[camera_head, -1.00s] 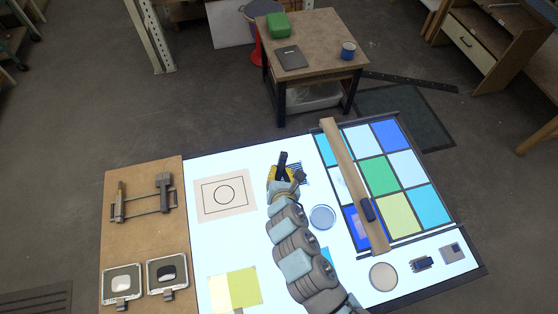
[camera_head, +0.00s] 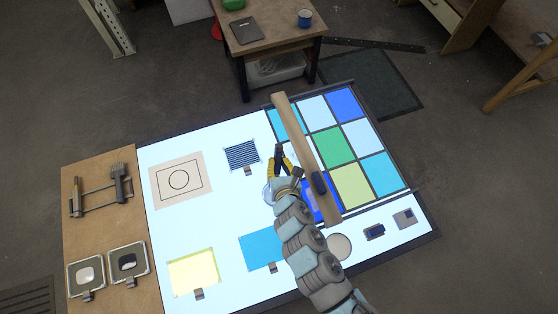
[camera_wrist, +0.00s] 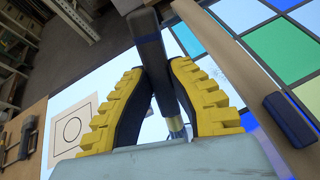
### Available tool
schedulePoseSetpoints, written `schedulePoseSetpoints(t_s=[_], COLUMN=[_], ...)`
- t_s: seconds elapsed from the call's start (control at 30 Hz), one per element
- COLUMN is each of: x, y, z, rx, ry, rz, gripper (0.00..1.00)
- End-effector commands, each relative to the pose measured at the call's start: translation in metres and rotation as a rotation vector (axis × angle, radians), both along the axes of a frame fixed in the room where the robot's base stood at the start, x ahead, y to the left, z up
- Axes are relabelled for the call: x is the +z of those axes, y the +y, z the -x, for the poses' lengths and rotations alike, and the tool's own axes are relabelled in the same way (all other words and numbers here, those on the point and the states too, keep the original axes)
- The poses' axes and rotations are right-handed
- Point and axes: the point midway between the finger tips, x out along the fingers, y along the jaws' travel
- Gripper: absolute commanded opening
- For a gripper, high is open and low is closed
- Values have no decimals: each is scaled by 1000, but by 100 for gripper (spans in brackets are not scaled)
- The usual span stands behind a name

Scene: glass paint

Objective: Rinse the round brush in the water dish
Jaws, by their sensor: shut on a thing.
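My gripper (camera_head: 281,160) is shut on a dark-handled brush (camera_wrist: 152,45). In the wrist view the brush stands tilted between the two yellow-and-black fingers (camera_wrist: 162,100), with a pale band low down. Its bristle tip is hidden, so I cannot tell whether it touches anything.
A wooden bar (camera_head: 300,135) with a dark blue block (camera_head: 320,183) lies across the coloured glass grid (camera_head: 350,186), close right of my gripper. A striped sample (camera_head: 242,155), yellow sample (camera_head: 193,269), blue sample (camera_head: 260,248) and round pale dish (camera_head: 339,247) lie on the bright table.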

Motion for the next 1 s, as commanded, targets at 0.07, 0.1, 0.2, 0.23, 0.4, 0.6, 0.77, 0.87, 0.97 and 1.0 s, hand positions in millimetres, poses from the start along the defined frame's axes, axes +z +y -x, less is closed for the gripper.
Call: schedulePoseSetpoints(t_s=[0.07, 0.1, 0.2, 0.23, 0.4, 0.6, 0.77, 0.87, 0.97, 1.0], x=[-11, -15, -25, -28, -44, -59, -65, -65, -64, -64], y=[0, 0, 0, 0, 1, 2, 3, 3, 3, 3], z=[0, 0, 0, 0, 3, 10, 13, 14, 14, 14], rx=[-2, -1, -1, -1, 1, 1, -1, -1, -1, -1], ry=[0, -1, -1, -1, 0, 0, -1, -1, -1, -1], rz=[-4, -3, -3, -3, 0, 0, -1, -2, -2, -2], gripper=[0, 0, 0, 0, 0, 0, 0, 0, 0, 0])
